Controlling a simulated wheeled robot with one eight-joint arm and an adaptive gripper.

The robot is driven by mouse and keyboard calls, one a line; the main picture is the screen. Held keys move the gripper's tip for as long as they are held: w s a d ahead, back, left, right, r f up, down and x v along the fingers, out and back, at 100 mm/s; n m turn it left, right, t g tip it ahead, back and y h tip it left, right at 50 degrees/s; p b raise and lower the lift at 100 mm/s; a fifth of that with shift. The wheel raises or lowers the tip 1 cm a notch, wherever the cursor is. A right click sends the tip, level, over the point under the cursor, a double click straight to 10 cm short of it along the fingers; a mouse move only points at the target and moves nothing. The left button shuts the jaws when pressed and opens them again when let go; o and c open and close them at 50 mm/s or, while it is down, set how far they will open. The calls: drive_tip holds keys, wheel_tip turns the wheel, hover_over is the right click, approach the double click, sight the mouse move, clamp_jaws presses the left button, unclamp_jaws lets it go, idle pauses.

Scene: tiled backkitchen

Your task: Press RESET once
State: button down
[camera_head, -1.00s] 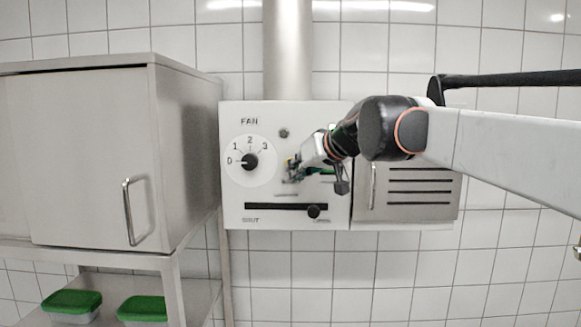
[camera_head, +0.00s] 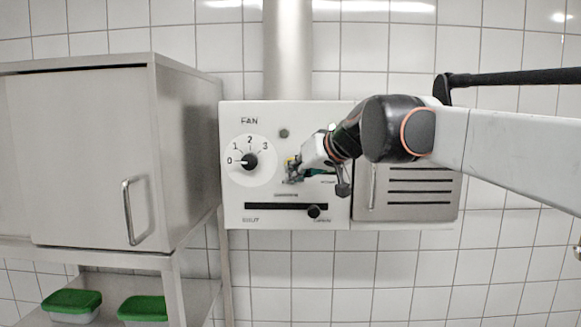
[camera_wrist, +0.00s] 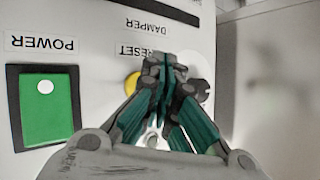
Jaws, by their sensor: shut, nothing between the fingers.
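The RESET label (camera_wrist: 141,51) reads upside down in the wrist view. Beside it is a round yellow button (camera_wrist: 132,83), partly hidden by my fingers. My gripper (camera_wrist: 170,66) is shut and empty, its fingertips just in front of the panel beside the yellow button. I cannot tell whether they touch anything. In the head view, my gripper (camera_head: 290,173) is in front of the fan panel (camera_head: 235,210), right of the dial. A small patch of yellow shows at its tips.
A green POWER switch (camera_wrist: 46,105) is left of the fingers in the wrist view. A dark knob (camera_wrist: 201,90) is close on their right. The FAN dial (camera_head: 250,162) points at 0. The damper slider (camera_head: 314,211) is at its right end. A steel cabinet (camera_head: 90,150) stands left.

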drive_tip(key=s, duration=0.5)
drive_tip(key=shift+a, duration=0.1)
idle(0.4)
idle(0.4)
drive_tip(key=s+d+f+m+g+h+b, duration=0.1)
drive_tip(key=s+d+f+b, duration=0.5)
drive_tip(key=f, duration=1.6)
drive_tip(key=s+d+f+m+g+h+b, duration=0.1)
drive_tip(key=s+d+f+b, duration=0.5)
drive_tip(key=s+f+b, duration=0.7)
drive_tip(key=s+d+f+m+g+h+b, duration=0.1)
drive_tip(key=s+d+f+h+b, duration=0.4)
drive_tip(key=f+b, duration=1.2)
drive_tip(key=s+d+f, duration=0.1)
drive_tip(key=s+f, duration=0.1)
drive_tip(key=f, duration=0.6)
drive_tip(key=s+f+m, duration=0.1)
drive_tip(key=s+f, duration=0.1)
drive_tip(key=f, duration=0.5)
drive_tip(key=shift+s+d+f, duration=0.35)
drive_tip(key=shift+s+d, duration=0.05)
